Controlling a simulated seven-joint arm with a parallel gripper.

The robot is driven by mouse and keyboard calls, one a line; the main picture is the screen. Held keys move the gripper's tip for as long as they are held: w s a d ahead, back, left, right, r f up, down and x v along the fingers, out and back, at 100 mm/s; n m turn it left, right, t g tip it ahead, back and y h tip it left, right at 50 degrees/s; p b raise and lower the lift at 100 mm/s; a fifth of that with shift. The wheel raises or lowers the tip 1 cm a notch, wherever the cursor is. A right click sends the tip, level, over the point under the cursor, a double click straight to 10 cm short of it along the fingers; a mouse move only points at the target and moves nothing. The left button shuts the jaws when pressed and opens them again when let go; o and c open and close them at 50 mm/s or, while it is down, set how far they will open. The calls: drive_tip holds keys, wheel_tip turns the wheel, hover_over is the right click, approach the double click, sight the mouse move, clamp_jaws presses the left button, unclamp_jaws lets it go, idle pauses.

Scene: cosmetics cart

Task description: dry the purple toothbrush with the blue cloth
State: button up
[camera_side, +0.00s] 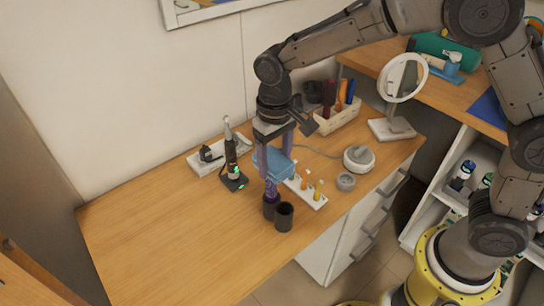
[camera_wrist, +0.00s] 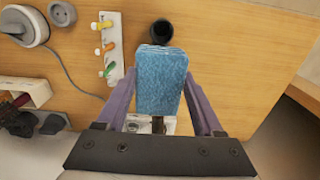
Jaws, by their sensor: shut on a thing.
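My gripper (camera_wrist: 161,98) is shut on the folded blue cloth (camera_wrist: 161,80), which hangs between its purple fingers. In the side view the blue cloth (camera_side: 272,162) is just above two dark cups. A purple upright piece (camera_side: 270,188) shows below the cloth, at the mouth of the rear dark cup (camera_side: 269,208). It may be the purple toothbrush; I cannot tell whether the cloth touches it. The cloth hides its upper part, and I cannot make out a purple toothbrush in the wrist view. The front dark cup (camera_side: 284,216) stands beside it and looks empty.
A dark electric toothbrush (camera_side: 231,155) stands on a charger left of the cloth. A white holder (camera_side: 312,198) with small coloured pieces lies to the right. A round grey-white device (camera_side: 358,158) and a mirror (camera_side: 402,78) are farther right. The wooden top's left is clear.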

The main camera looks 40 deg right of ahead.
drive_tip(key=shift+s, duration=0.35)
drive_tip(key=shift+w+f, duration=0.15)
drive_tip(key=shift+w, duration=1.05)
drive_tip(key=shift+s, duration=1.25)
drive_tip(key=shift+w, duration=1.25)
drive_tip(key=shift+s, duration=1.25)
drive_tip(key=shift+r, duration=3.55)
